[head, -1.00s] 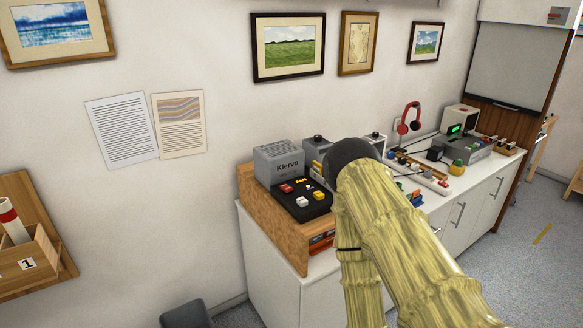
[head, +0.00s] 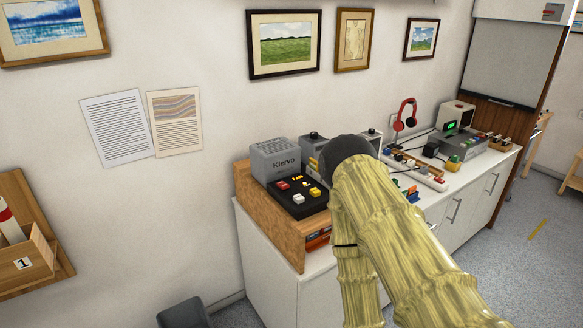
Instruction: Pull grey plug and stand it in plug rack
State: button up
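A white power strip (head: 428,179) lies on the white counter, with several small coloured plugs along it, a red one near its front end. I cannot make out a grey plug for certain. A small wooden rack (head: 500,145) with dark pieces in it stands at the counter's far right end; I cannot tell whether it is the plug rack. My arm, in a yellow sleeve with a dark rounded end, reaches over the counter's front and hides part of it. My gripper does not show; any part of it there is behind the arm.
A grey Klervo box (head: 275,160) and a black panel with coloured blocks (head: 299,197) sit on a wooden stand (head: 268,222) at left. Floor is open at right.

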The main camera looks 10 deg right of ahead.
aim_at(424, 169)
jog(key=z, duration=1.9)
jog(key=i, duration=1.45)
jog(key=u, duration=0.7)
jog(key=i, duration=0.8)
jog(key=u, duration=0.85)
